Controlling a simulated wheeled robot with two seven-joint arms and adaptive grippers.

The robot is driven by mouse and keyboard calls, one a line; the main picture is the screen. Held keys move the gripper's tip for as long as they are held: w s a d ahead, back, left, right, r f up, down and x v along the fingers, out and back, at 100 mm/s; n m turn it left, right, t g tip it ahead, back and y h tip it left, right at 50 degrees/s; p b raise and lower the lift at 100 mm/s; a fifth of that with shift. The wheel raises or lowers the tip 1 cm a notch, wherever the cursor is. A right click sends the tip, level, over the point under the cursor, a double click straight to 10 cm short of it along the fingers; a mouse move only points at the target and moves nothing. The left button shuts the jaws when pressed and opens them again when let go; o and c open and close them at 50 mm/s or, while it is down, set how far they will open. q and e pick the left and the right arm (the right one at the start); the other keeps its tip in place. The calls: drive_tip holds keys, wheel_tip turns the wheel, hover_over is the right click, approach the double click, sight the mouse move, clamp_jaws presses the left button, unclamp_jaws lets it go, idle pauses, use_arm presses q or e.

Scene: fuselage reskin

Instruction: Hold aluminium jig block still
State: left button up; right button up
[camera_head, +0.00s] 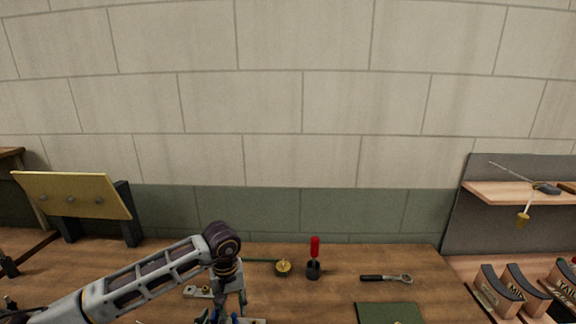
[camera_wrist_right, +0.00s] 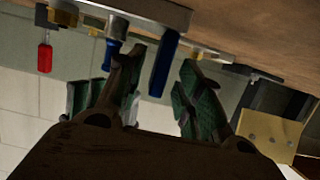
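A pale grey metal block (camera_wrist_right: 150,10), which looks like the aluminium jig block, shows at the top of the upside-down right wrist view. Blue pins or handles (camera_wrist_right: 162,65) stand out from it. My right gripper (camera_wrist_right: 161,58) is in front of it with its fingers apart. A blue handle shows in the gap, and I cannot tell whether a finger touches it. My left gripper (camera_head: 232,305) points down at the bench in the head view, by a grey strip with a brass knob (camera_head: 198,291). Its fingertips are partly hidden at the bottom edge.
The wooden bench (camera_head: 335,292) also holds a red-handled tool (camera_head: 314,258), a brass round piece (camera_head: 283,268), a ratchet (camera_head: 386,278) and a green mat (camera_head: 388,313). A yellow panel (camera_head: 75,194) stands at left. Labelled blocks (camera_head: 500,290) are at right.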

drive_tip(key=v, duration=0.9)
drive_tip(key=shift+s+r, duration=0.1)
drive_tip(key=shift+s, duration=0.15)
drive_tip(key=shift+s+d, duration=0.1)
drive_tip(key=shift+s, duration=0.05)
